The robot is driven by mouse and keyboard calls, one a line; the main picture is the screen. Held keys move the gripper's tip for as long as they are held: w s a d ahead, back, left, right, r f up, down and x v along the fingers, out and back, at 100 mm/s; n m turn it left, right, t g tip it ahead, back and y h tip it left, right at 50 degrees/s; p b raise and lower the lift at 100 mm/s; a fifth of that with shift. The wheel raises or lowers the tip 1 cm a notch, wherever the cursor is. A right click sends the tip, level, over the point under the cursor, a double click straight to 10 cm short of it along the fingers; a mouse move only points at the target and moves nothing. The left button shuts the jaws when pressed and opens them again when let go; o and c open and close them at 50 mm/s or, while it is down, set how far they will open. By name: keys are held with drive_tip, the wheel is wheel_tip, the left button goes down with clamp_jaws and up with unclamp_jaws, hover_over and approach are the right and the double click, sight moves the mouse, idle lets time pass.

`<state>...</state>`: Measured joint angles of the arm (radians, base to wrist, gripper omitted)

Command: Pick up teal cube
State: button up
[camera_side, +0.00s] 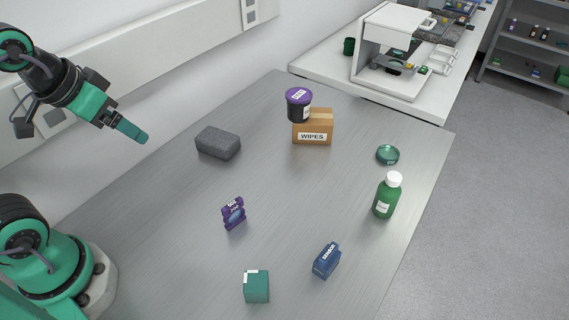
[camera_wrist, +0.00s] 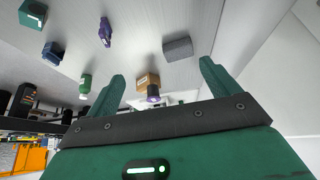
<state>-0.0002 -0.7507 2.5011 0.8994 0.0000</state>
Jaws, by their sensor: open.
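The teal cube (camera_side: 256,287) sits on the grey table near its front edge in the side view, with a pale label on its top edge. It also shows at the upper left of the wrist view (camera_wrist: 32,14). My gripper (camera_side: 139,134) is raised above the table at the left in the side view, far from the cube. In the wrist view its two green fingers (camera_wrist: 158,80) stand wide apart with nothing between them held. The gripper is open and empty.
A blue box (camera_side: 327,261) stands right of the cube, a purple item (camera_side: 233,213) behind it. Farther off are a green bottle (camera_side: 387,195), a green dish (camera_side: 388,154), a dark grey block (camera_side: 218,143) and a wipes carton (camera_side: 313,128) with a purple-lidded tub (camera_side: 299,104). Mid-table is clear.

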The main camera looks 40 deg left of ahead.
idle(0.3)
drive_tip(key=c, duration=0.5)
drive_tip(key=shift+d, duration=0.1)
drive_tip(key=n+g, duration=0.6)
drive_tip(key=n, duration=0.1)
hover_over(257, 282)
drive_tip(key=f, duration=1.6)
drive_tip(key=shift+w+a, duration=0.25)
drive_tip(key=shift+a, duration=0.1)
drive_tip(key=shift+s+d+f, duration=0.25)
drive_tip(key=shift+d+f, duration=0.05)
drive_tip(key=shift+f, duration=0.05)
